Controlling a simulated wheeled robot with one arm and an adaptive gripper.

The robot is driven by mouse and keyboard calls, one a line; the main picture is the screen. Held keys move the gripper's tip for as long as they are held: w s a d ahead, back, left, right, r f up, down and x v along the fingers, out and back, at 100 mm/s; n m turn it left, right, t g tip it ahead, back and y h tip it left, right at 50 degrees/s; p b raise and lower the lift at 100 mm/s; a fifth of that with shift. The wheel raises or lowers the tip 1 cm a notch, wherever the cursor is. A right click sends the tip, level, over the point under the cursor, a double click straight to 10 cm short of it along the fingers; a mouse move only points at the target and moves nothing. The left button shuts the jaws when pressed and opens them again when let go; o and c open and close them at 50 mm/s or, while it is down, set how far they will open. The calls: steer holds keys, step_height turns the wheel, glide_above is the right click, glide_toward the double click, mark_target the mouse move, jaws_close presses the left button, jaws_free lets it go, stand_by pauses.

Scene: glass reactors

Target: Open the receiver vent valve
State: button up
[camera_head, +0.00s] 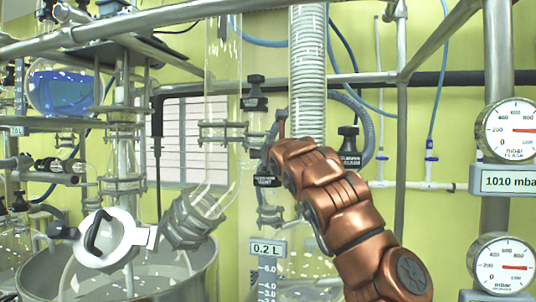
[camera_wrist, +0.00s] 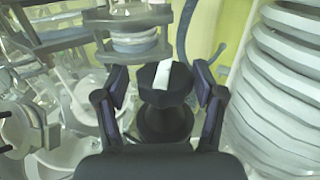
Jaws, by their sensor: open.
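In the wrist view a black valve knob (camera_wrist: 166,84) with a white stripe on top sits between the two fingers of my gripper (camera_wrist: 160,88). The gripper is open, one finger on each side of the knob, with a visible gap at both sides. The stripe runs nearly up and down in the picture. A darker rounded body shows below the knob. In the head view a small black label (camera_head: 264,181), which seems to read receiver vent, hangs just left of my copper arm. The arm hides the gripper's fingers and most of the valve there.
A ribbed glass column (camera_wrist: 285,70) stands close on the right; it also shows in the head view (camera_head: 308,55). A clamped flange (camera_wrist: 135,40) is close above left. Another black knob (camera_head: 348,131) is right of the arm. A graduated receiver (camera_head: 268,275) stands below.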

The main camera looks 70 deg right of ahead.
steer(key=shift+s+d+f+m+g+h+b, duration=0.15)
steer(key=shift+s+m+g+h+b, duration=0.25)
steer(key=shift+b, duration=0.3)
steer(key=shift+w+m+g+h+b, duration=0.1)
steer(key=shift+m+g+h+b, duration=0.8)
steer(key=shift+g+b, duration=0.9)
steer(key=shift+w+m+g+h+b, duration=0.15)
steer(key=shift+m+g+h+b, duration=0.25)
steer(key=shift+m+g+b, duration=1.1)
steer(key=shift+g, duration=0.6)
steer(key=shift+m+g+b, duration=0.45)
steer(key=shift+m+g, duration=0.15)
steer(key=shift+g, duration=0.3)
steer(key=shift+m+g, duration=0.4)
steer(key=shift+m+g, duration=0.3)
steer(key=shift+g, duration=0.1)
